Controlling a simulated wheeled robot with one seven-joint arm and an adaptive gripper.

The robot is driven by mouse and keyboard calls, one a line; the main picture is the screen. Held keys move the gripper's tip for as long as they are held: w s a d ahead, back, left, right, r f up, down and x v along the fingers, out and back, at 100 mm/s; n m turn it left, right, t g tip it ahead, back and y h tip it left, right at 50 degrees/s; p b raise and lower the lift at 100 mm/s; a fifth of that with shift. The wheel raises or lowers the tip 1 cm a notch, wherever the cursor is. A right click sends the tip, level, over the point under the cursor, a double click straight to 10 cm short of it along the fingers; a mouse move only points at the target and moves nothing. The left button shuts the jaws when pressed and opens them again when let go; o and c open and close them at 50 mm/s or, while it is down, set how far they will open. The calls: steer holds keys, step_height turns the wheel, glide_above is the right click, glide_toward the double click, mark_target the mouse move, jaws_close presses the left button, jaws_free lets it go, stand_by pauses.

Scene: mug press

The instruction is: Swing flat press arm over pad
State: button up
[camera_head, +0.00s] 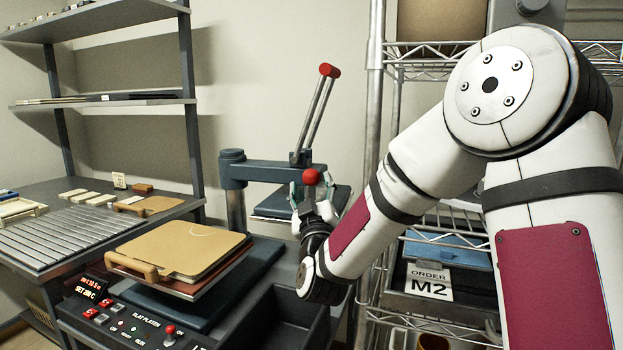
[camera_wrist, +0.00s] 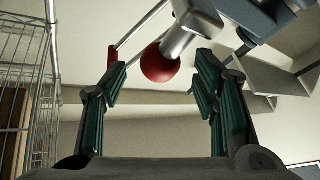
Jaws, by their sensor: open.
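The flat press arm (camera_head: 272,171) is blue-grey and reaches right from its post (camera_head: 234,205), with its upper platen (camera_head: 278,207) out to the right of the pad stack. A red ball knob (camera_head: 311,176) is on the arm's outer end. A lever with a red grip (camera_head: 329,70) rises above it. My gripper (camera_head: 312,189) is at the knob. In the wrist view the red knob (camera_wrist: 160,64) shows between my open, teal-padded fingers, with no grip on it.
The control box (camera_head: 125,325) with red buttons and a joystick is in front of the pad. A wire rack (camera_head: 375,120) stands close on the right, beside my arm. A shelf bench (camera_head: 70,230) is at left. Space above the tan board is clear.

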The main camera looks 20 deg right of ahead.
mark_target(312, 183)
steer(key=shift+x, duration=2.1)
jaws_close()
